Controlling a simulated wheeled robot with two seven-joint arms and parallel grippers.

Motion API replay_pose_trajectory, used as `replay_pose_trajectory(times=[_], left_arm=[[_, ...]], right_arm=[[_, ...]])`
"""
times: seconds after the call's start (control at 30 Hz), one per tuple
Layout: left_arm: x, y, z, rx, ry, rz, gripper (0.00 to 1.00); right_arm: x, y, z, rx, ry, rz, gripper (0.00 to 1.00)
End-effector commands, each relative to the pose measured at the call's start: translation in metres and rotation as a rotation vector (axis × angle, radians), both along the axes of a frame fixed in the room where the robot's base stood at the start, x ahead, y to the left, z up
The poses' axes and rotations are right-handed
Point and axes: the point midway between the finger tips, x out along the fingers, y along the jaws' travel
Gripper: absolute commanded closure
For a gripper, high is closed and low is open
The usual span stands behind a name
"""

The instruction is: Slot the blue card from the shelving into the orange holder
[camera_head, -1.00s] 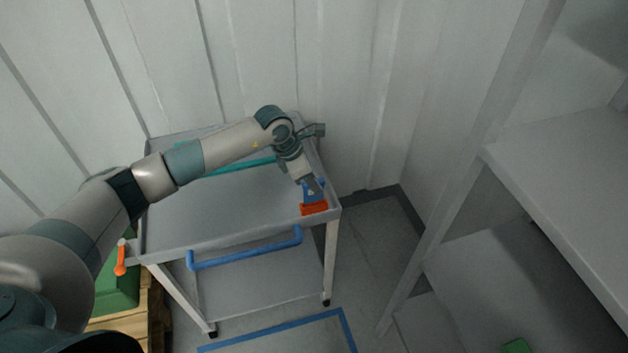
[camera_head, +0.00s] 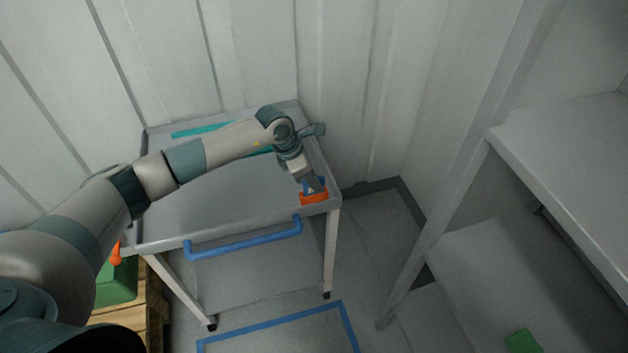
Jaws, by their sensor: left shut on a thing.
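The orange holder (camera_head: 314,198) sits at the near right corner of the grey cart's top (camera_head: 215,215). My left gripper (camera_head: 313,186) points down right over the holder and is shut on the blue card (camera_head: 306,186). Only a small part of the card shows, between the fingers and the holder. Its lower edge is hidden by the holder's front, so it looks at least partly inside; I cannot tell how deep. My right gripper is not in view.
A teal bar (camera_head: 203,130) lies at the back of the cart. A blue handle (camera_head: 243,240) runs along the cart's front. Grey shelving (camera_head: 560,160) stands at the right, with a green block (camera_head: 522,342) low down. Ribbed walls close off the back.

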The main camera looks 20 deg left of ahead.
Motion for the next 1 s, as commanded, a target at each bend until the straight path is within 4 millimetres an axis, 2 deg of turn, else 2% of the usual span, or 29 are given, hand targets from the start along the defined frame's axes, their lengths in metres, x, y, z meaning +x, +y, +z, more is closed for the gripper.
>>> replay_pose_trajectory(times=[1.0], left_arm=[[0.0001, 0.0001, -0.0043, 0.0, 0.0, 0.0, 1.0]], right_arm=[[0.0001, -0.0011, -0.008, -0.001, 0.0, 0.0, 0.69]])
